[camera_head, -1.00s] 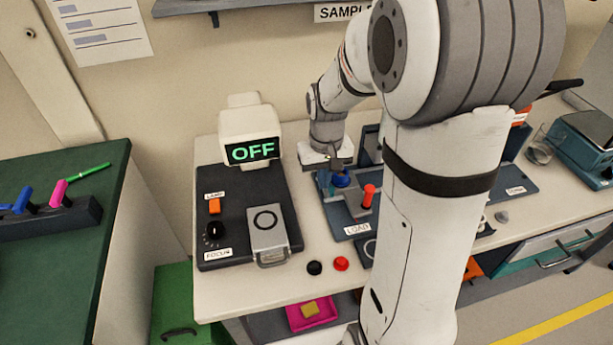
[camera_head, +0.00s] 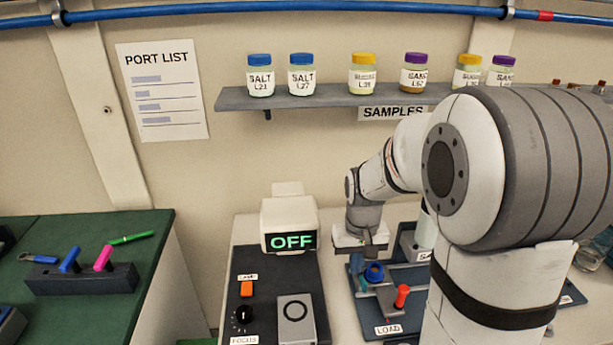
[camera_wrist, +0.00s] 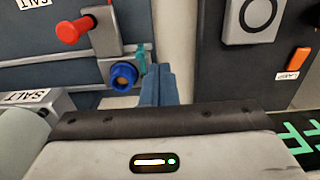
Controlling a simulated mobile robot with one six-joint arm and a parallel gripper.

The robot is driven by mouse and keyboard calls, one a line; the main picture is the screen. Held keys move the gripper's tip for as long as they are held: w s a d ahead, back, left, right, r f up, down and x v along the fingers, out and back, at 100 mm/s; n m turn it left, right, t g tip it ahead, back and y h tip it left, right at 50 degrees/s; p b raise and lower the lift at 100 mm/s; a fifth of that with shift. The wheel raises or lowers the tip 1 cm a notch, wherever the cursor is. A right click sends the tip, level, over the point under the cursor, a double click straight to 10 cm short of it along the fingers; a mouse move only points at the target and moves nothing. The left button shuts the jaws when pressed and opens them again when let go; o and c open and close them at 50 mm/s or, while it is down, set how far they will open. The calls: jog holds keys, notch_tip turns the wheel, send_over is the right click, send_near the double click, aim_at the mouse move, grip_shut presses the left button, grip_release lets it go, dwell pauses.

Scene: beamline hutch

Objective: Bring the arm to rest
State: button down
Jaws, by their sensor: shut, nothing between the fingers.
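My gripper (camera_head: 357,264) hangs over the bench at the back of the station labelled LOAD (camera_head: 389,329), beside a blue ring-shaped part (camera_head: 375,272). In the wrist view its two blue-grey fingers (camera_wrist: 158,84) are together with nothing between them. They are just right of the blue part (camera_wrist: 124,75) and a small teal piece (camera_wrist: 141,59), with a small gap visible. My arm is bent and reaches across the right side of the head view, hiding part of the bench.
A red-topped lever (camera_head: 402,296) stands close to the gripper. Left of it is a dark panel with an OFF display (camera_head: 292,241), an orange switch (camera_head: 247,288) and a black knob (camera_head: 241,315). A shelf (camera_head: 330,97) with several labelled jars is above.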

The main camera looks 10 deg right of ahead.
jog(key=s+r+t, duration=0.1)
jog(key=s+r, duration=0.3)
jog(key=s, duration=0.3)
jog(key=s+a+r+t, duration=0.1)
jog(key=s+r+t, duration=0.1)
jog(key=s+r, duration=0.3)
jog(key=shift+s+a, duration=0.25)
jog(key=shift+s, duration=1.35)
